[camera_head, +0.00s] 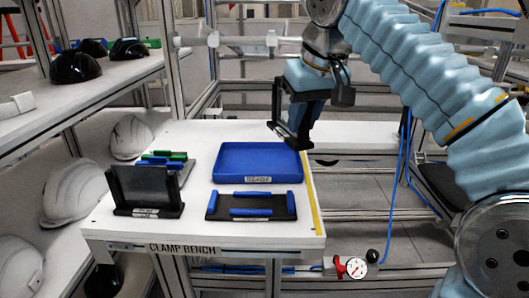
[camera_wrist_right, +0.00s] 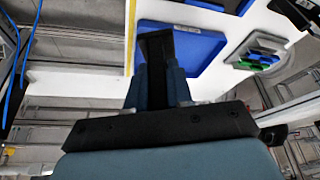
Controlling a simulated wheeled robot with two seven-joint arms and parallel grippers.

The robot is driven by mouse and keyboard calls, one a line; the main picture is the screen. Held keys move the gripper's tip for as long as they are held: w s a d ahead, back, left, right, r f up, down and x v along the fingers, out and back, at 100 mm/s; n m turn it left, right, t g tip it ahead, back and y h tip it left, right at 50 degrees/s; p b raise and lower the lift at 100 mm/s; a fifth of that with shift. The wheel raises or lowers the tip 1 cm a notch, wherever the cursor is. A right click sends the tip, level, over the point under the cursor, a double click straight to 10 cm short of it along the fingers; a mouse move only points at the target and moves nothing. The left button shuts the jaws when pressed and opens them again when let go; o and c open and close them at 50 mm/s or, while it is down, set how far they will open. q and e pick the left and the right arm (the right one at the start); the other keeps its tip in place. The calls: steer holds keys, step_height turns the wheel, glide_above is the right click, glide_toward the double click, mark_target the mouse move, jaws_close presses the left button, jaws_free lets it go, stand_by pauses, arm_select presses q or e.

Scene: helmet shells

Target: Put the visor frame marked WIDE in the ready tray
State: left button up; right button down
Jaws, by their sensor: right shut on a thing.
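My right gripper (camera_head: 293,112) is shut on a dark frame-like piece (camera_head: 276,103), held up above the back right corner of the blue tray (camera_head: 255,160). I cannot read any mark on this piece, so I cannot tell whether it says WIDE. In the right wrist view, the gripper (camera_wrist_right: 158,72) holds the dark piece (camera_wrist_right: 155,45), which overlaps the blue tray (camera_wrist_right: 203,48) in the picture. The tray is empty where I see it and has a white label on its front. My left gripper is not in view.
On the clamp bench (camera_head: 200,224) stand a black upright holder (camera_head: 145,187), a black fixture with blue bars (camera_head: 252,206) and a rack with green and blue pieces (camera_head: 167,160). White helmet shells (camera_head: 72,190) and black ones (camera_head: 75,67) sit on shelves at left.

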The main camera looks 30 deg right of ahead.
mark_target(274, 127)
steer(key=w+f, duration=0.1)
steer(key=w, duration=0.1)
steer(key=w+f, duration=0.1)
steer(key=w, duration=0.1)
steer(key=w+f, duration=0.1)
steer(key=w, duration=0.1)
steer(key=shift+w+a+f, duration=0.15)
steer(key=shift+a, duration=0.2)
steer(key=w+f, duration=0.2)
steer(key=f, duration=0.1)
steer(key=shift+w+a, duration=0.1)
steer(key=shift+w, duration=0.15)
steer(key=x, duration=0.2)
steer(key=b+x, duration=0.1)
steer(key=x, duration=0.2)
steer(key=shift+s+a+f, duration=0.1)
steer(key=shift+s+a, duration=0.05)
steer(key=shift+a, duration=0.1)
steer(key=shift+f, duration=0.25)
steer(key=shift+b, duration=0.3)
steer(key=shift+f, duration=0.15)
steer(key=c, duration=1)
jaws_free()
